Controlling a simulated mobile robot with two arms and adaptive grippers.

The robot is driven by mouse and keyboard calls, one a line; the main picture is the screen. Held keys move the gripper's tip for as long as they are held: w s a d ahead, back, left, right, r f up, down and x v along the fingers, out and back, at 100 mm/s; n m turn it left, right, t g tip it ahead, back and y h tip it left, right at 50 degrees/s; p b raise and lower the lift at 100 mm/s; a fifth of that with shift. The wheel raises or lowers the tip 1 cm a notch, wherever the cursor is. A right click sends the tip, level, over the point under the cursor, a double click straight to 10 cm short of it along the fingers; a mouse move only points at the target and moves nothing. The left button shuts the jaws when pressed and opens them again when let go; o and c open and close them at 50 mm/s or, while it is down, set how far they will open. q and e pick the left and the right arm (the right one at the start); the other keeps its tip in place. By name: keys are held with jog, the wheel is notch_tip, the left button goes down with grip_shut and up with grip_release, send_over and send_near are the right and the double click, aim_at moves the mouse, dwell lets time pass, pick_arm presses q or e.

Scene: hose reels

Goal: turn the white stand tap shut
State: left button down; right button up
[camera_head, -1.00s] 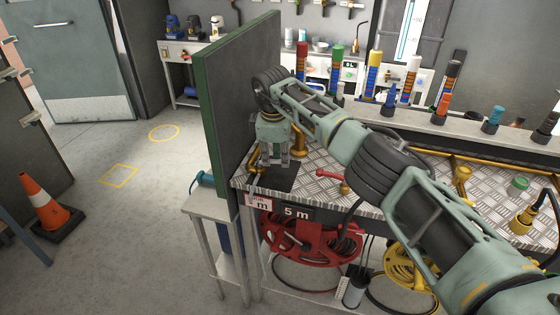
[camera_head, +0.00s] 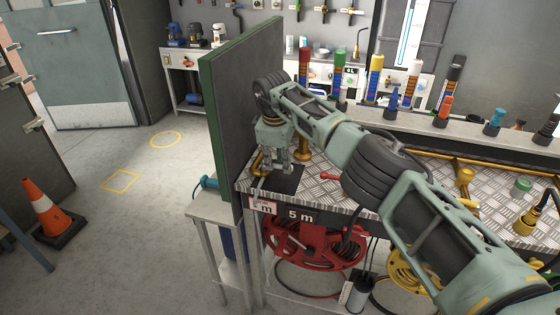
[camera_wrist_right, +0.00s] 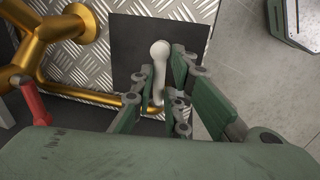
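The white stand tap shows in the right wrist view as a white lever with a round knob (camera_wrist_right: 160,50), over a dark square plate (camera_wrist_right: 140,47) on the bench. A gold pipe (camera_wrist_right: 115,97) runs beside its lower end. My right gripper (camera_wrist_right: 163,72) has its two fingers on either side of the lever. A gap shows on the right of the lever; whether the left finger touches it I cannot tell. In the head view my right gripper (camera_head: 272,165) points down at the bench's left end and mostly hides the tap. My left gripper is out of view.
A tall green-edged panel (camera_head: 235,110) stands close on the left of my right gripper. A red lever (camera_head: 329,177) sits to its right on the bench, above a red hose reel (camera_head: 312,245). Gold pipes and several coloured nozzles line the back. A cone (camera_head: 48,212) stands on the floor.

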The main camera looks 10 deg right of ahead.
jog(key=o, duration=0.3)
jog(key=shift+a, duration=0.1)
jog(key=r, duration=0.4)
jog(key=s+r, duration=0.1)
jog(key=r, duration=0.3)
jog(key=s+a+r, duration=0.1)
jog(key=r, duration=0.2)
jog(key=shift+a+r, duration=0.1)
jog(key=shift+r, duration=0.3)
